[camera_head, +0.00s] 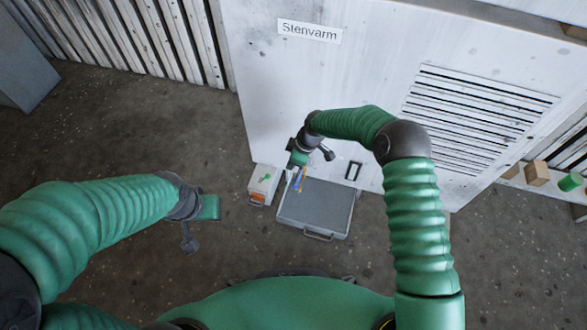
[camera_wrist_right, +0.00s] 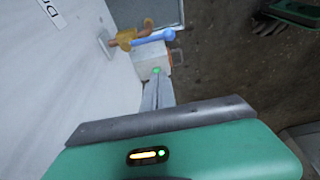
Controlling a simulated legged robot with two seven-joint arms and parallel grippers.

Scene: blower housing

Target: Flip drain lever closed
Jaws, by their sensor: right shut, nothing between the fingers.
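The drain lever is a blue handle (camera_wrist_right: 155,37) on a brass-orange valve (camera_wrist_right: 124,38) that sticks out from the white housing wall. In the head view the blue lever (camera_head: 298,183) shows small, low on the housing, above the grey case. My right gripper (camera_head: 291,174) is beside the valve, to its left in the head view. In the right wrist view its narrow grey fingers (camera_wrist_right: 157,95) are shut and empty, apart from the lever. My left gripper (camera_head: 208,208) hangs over the floor at the left, away from the valve; its jaws are not clear.
A grey case (camera_head: 316,208) lies on the floor below the valve. A white box (camera_head: 262,184) with an orange label stands left of it. The white housing (camera_head: 350,60) has a louvred vent (camera_head: 475,115). Small blocks (camera_head: 536,173) sit at the far right. The left floor is open.

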